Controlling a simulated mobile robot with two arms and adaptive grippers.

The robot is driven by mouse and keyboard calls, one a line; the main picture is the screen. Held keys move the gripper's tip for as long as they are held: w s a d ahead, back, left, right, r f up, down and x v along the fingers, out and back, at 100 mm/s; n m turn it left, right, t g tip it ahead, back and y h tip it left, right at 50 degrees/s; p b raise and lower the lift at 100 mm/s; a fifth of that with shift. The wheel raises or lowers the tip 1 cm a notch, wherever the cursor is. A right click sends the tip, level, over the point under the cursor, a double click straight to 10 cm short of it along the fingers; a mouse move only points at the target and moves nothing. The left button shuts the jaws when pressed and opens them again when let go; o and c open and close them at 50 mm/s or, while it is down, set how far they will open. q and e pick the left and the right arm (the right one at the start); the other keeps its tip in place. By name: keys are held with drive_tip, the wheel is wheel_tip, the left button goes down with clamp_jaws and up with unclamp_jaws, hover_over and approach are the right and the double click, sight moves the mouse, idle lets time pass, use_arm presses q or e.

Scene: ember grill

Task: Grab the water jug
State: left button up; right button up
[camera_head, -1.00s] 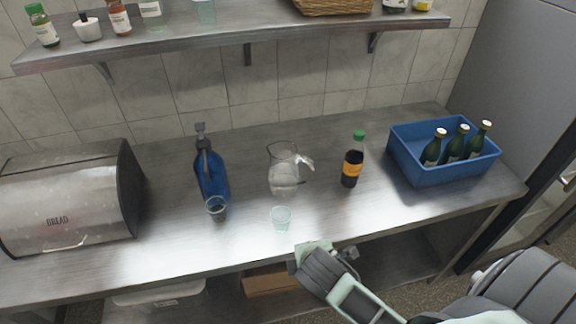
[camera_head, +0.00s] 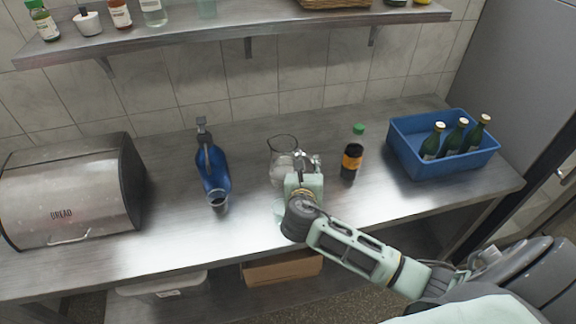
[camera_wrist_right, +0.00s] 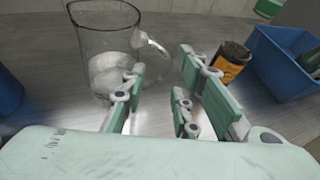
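The clear glass water jug (camera_head: 281,150) stands upright on the steel counter, partly hidden behind my right gripper in the head view. It also shows in the right wrist view (camera_wrist_right: 95,45), with its handle toward the right. My right gripper (camera_head: 304,165) is in front of the jug. In the right wrist view its fingers (camera_wrist_right: 160,85) are open, with the left finger close to the jug and overlapping its lower right side. The handle shows just beyond the gap between the fingers. I cannot tell whether the gripper touches the jug. My left gripper is not in view.
A dark bottle with an orange label (camera_head: 352,158) stands right of the jug. A blue crate (camera_head: 408,160) with green bottles is farther right. A bread box (camera_head: 70,195) is far left. A shelf (camera_head: 200,38) hangs above.

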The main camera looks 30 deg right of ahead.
drive_tip(key=x, duration=0.2)
drive_tip(key=p+x, duration=0.1)
drive_tip(key=x, duration=0.2)
drive_tip(key=shift+s+d+f+p, duration=0.1)
drive_tip(key=shift+f+p, duration=0.15)
drive_tip(key=shift+p, duration=0.05)
drive_tip(key=shift+c, duration=0.5)
drive_tip(key=shift+s, duration=0.1)
clamp_jaws()
